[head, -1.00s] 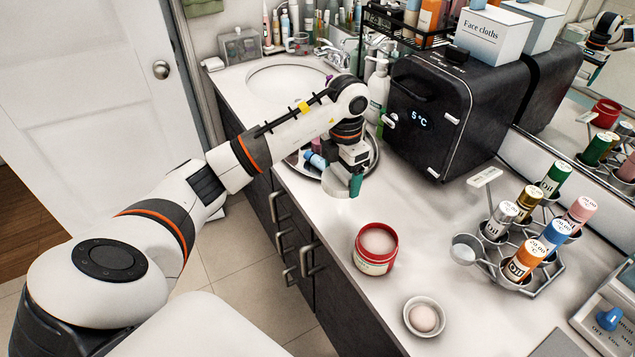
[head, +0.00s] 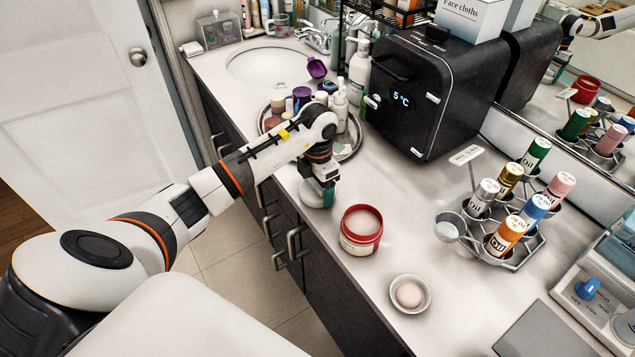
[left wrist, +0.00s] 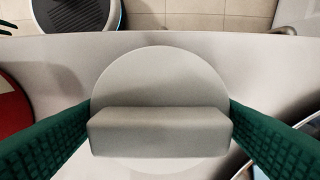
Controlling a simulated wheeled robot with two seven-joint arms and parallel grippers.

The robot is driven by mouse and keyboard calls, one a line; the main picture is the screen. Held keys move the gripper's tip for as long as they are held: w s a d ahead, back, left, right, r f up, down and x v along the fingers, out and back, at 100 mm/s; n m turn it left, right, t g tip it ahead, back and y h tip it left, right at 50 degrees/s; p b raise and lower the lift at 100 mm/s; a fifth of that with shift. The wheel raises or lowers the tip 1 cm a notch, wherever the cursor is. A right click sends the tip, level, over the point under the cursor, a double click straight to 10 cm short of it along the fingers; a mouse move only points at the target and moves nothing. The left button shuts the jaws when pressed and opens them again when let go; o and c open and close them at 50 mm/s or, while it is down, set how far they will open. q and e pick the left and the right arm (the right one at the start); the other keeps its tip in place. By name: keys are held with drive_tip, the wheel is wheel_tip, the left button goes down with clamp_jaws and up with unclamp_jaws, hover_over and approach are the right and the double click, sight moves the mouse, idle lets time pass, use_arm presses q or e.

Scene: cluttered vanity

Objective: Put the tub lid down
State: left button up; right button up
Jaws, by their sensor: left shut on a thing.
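The tub lid (left wrist: 160,75) is a pale grey disc with a raised bar handle (left wrist: 160,133). My left gripper (left wrist: 161,118) is shut on the bar handle, one green finger at each end. In the head view my left gripper (head: 327,192) points down at the counter's front edge, and the lid (head: 311,194) shows as a pale disc under it. I cannot tell whether the lid touches the counter. The open red tub (head: 360,243) stands close by to the right, and its red side shows in the left wrist view (left wrist: 12,108). My right gripper is not in view.
A round tray (head: 352,150) with bottles stands behind my gripper. A small bowl (head: 424,299) holds a round pink thing. The oil bottle rack (head: 520,257) and black mini fridge (head: 435,110) stand farther right. Counter (head: 395,190) right of the gripper is clear.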

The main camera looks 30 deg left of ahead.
use_arm(q)
drive_tip(key=shift+f, duration=0.15)
drive_tip(key=o, duration=1)
drive_tip(key=shift+o, duration=0.2)
drive_tip(key=shift+r, duration=0.6)
wheel_tip(320, 180, up, 11)
drive_tip(key=b, duration=0.2)
drive_tip(key=shift+r, duration=0.15)
